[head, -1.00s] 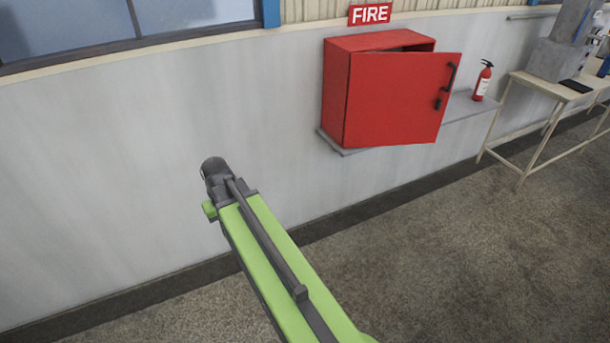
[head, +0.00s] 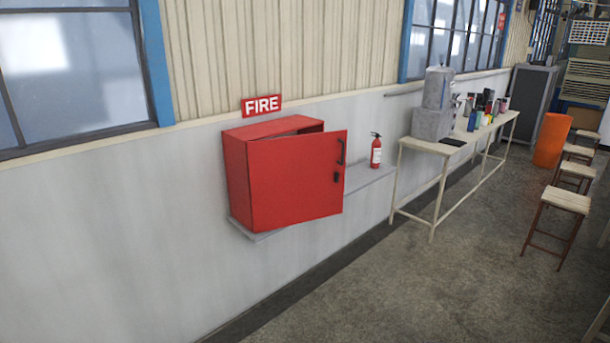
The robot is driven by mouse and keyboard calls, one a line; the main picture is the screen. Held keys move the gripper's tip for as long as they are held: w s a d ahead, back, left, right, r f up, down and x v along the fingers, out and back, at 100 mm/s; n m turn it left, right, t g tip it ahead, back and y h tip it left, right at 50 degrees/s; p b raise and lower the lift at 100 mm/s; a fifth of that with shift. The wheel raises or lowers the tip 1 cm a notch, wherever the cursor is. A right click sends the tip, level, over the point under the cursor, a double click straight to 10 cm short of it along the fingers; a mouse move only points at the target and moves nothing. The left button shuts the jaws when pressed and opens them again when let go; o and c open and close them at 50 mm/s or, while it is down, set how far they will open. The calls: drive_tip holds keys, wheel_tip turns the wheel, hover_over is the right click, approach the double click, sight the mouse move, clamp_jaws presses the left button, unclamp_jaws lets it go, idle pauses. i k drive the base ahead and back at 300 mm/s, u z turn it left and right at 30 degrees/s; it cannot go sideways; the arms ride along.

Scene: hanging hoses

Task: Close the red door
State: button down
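The red door (head: 296,180) is on the front of a red cabinet (head: 236,182) fixed against the wall. The door stands partly open, swung out from the cabinet, with a dark gap showing along its top. A black handle (head: 341,152) and a dark latch below it sit near its right edge. The hinge side appears to be on the left. The cabinet's inside is mostly hidden behind the door. My gripper and arm are not in the head view now.
A long table (head: 420,147) with several items stands to the right. Stools (head: 566,199) and an orange bin (head: 551,140) are farther right. The floor (head: 430,285) before the cabinet is clear.

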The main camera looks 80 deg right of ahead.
sight(292, 178)
drive_tip(key=u, duration=1.65)
drive_tip(key=k, duration=1.25)
drive_tip(key=z, duration=2.3)
drive_tip(key=i, duration=1.05)
